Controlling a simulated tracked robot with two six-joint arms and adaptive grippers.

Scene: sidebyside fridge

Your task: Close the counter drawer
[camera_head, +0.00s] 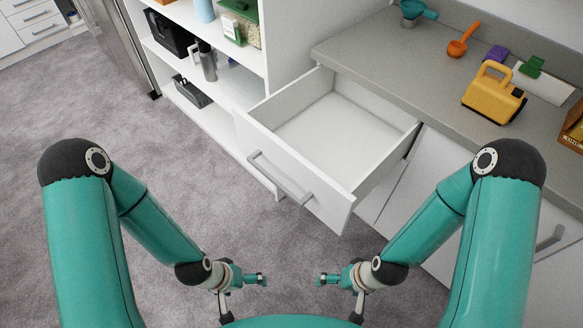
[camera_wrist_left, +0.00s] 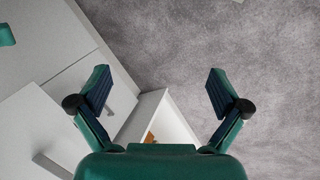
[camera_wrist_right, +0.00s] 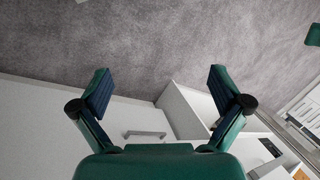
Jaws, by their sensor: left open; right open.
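The white counter drawer (camera_head: 290,172) is pulled out from under the grey counter and looks empty inside. Its grey bar handle (camera_head: 280,178) runs along the front panel. My left gripper (camera_head: 262,280) is in front of the drawer, low and apart from it. My right gripper (camera_head: 322,280) is close by to its right, also apart from the drawer. In the left wrist view the left gripper (camera_wrist_left: 160,90) is open with nothing between its fingers. In the right wrist view the right gripper (camera_wrist_right: 160,90) is open and empty.
The grey counter (camera_head: 370,50) holds a yellow toaster-like item (camera_head: 493,95), an orange scoop (camera_head: 462,42), a teal item (camera_head: 416,12) and other things. A white shelf unit (camera_head: 225,95) with containers stands left of the drawer. Grey carpet (camera_head: 120,110) is clear in front.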

